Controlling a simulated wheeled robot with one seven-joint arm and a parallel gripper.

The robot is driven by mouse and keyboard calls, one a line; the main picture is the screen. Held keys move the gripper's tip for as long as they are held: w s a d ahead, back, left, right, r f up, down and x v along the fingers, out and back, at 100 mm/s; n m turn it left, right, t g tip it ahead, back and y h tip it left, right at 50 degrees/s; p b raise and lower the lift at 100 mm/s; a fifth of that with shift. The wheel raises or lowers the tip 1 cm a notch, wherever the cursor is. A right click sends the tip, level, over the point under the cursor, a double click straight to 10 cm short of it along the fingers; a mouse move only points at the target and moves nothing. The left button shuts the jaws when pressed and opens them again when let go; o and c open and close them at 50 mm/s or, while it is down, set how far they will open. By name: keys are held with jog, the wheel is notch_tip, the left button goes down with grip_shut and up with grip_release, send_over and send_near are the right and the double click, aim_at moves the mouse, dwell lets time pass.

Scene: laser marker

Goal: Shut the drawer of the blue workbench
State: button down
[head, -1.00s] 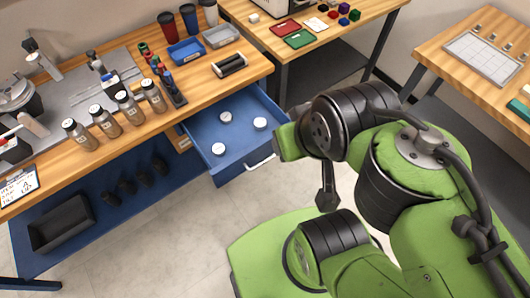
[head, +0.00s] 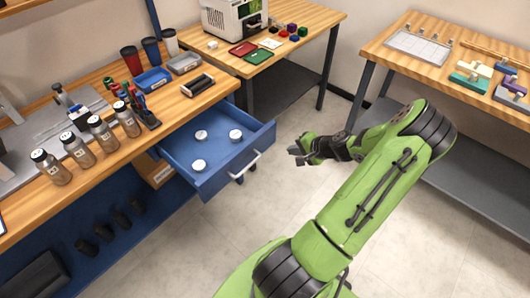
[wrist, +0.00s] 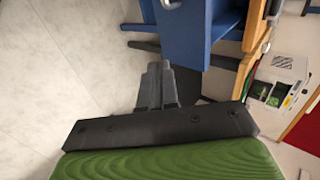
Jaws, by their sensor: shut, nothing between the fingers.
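The blue drawer (head: 213,187) of the workbench stands pulled out from under the wooden top, with three white round lidded items lying inside. Its pale bar handle (head: 233,176) is on the front face. My gripper (head: 294,154) is shut and empty, to the right of the drawer front and apart from it. In the wrist view, my gripper's fingers (wrist: 155,72) are together, with the blue drawer (wrist: 187,32) beyond them and part of the handle at the top edge.
On the workbench (head: 195,106) stand several metal bottles, cups and bins. A second table (head: 305,35) holds a white machine (head: 232,17) and coloured pieces. Another table (head: 432,65) stands at right. The floor (head: 240,225) before the drawer is clear.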

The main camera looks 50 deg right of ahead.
jog(key=b+x, duration=0.1)
jog(key=x, duration=0.3)
jog(key=w+r+b+x, duration=0.1)
jog(key=x, duration=0.3)
jog(key=b+x, duration=0.1)
jog(key=x, duration=0.3)
jog(key=shift+w+r, duration=0.15)
jog(key=shift+w, duration=0.5)
